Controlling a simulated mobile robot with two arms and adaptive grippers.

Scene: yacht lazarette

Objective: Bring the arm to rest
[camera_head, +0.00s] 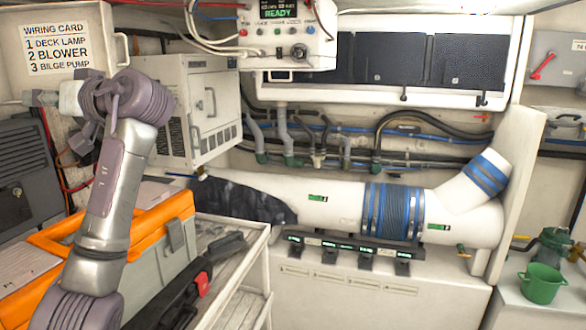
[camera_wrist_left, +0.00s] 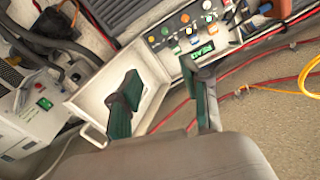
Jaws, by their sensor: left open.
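My left arm rises from the lower left of the head view and bends at a purple-grey wrist in front of the wiring card. Its fingers cannot be made out clearly there. In the left wrist view my left gripper (camera_wrist_left: 160,76) is open, with two green-padded dark fingers apart and nothing held between them. Beyond the fingers are a white open tray-like part (camera_wrist_left: 118,82) and a control panel (camera_wrist_left: 190,30) with coloured buttons and a lit display. My right gripper is not in view.
An orange-lidded case (camera_head: 160,213) stands close beside my left arm. A white cabinet (camera_head: 190,105) is right of the wrist, and a wiring card (camera_head: 58,42) is behind it. A large white duct (camera_head: 335,200) crosses the middle. A green pot (camera_head: 541,284) stands at right.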

